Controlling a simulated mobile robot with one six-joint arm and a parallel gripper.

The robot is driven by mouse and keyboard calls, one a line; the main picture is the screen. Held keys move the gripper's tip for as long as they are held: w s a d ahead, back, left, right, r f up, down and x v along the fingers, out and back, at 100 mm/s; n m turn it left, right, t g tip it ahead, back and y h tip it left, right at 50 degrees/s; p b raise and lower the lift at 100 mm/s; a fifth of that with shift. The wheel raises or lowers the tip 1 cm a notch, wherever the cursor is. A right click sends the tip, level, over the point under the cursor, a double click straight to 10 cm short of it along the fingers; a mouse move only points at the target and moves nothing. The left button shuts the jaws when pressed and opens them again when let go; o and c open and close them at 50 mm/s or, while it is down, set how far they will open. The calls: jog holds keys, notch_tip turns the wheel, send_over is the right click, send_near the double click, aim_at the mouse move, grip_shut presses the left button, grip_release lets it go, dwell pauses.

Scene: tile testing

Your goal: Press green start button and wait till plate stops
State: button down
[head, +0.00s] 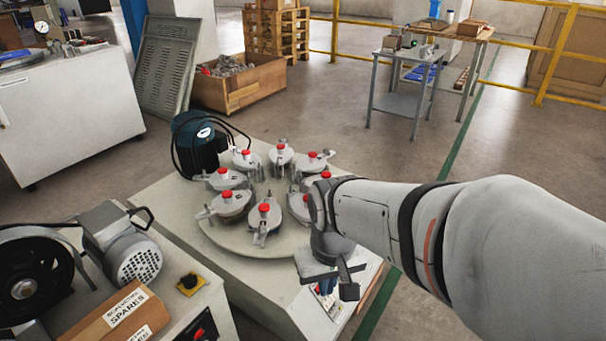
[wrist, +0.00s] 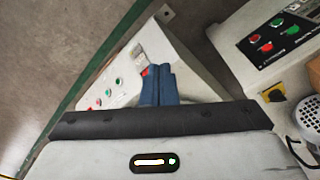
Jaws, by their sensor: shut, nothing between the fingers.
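My gripper (head: 347,290) is shut and empty, held over the front right end of the grey machine cabinet. In the wrist view, the blue fingers of my gripper (wrist: 158,82) stand close together over the sloped control panel (wrist: 128,90). The panel has a green button (wrist: 118,81), a red one beside the fingers and other small buttons to the left. I cannot tell whether the fingers touch the panel, and they hide part of it. The round plate (head: 258,247) carries several metal pots with red knobs. In the head view my gripper hides most of the panel.
A second panel (wrist: 272,40) with green and red buttons is on another machine at right in the wrist view. A motor (head: 130,248) and a spares box (head: 118,318) stand at left in the head view. Open floor lies to the right of the cabinet.

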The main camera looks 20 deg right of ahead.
jog(key=shift+d, duration=0.3)
jog(key=w+d+f+n+t+h+p, duration=0.1)
jog(key=w+d+f+n+t+p, duration=0.25)
jog(key=w+d, duration=0.75)
jog(key=w+d+f+n+t+h+p, duration=0.1)
jog(key=w+d+f+n+t+p, duration=0.15)
jog(key=w+d+f, duration=0.8)
jog(key=w+d+f+n+t+p, duration=0.45)
jog(key=w+d+f, duration=0.25)
jog(key=d+f, duration=0.2)
jog(key=s+d+f+n+t+p, duration=0.1)
jog(key=s+d+f+n+p, duration=0.1)
jog(key=f, duration=0.4)
jog(key=shift+s+f+n+t+p, duration=0.35)
jog(key=shift+s+n, duration=0.2)
jog(key=shift+s, duration=0.35)
jog(key=shift+a, duration=0.1)
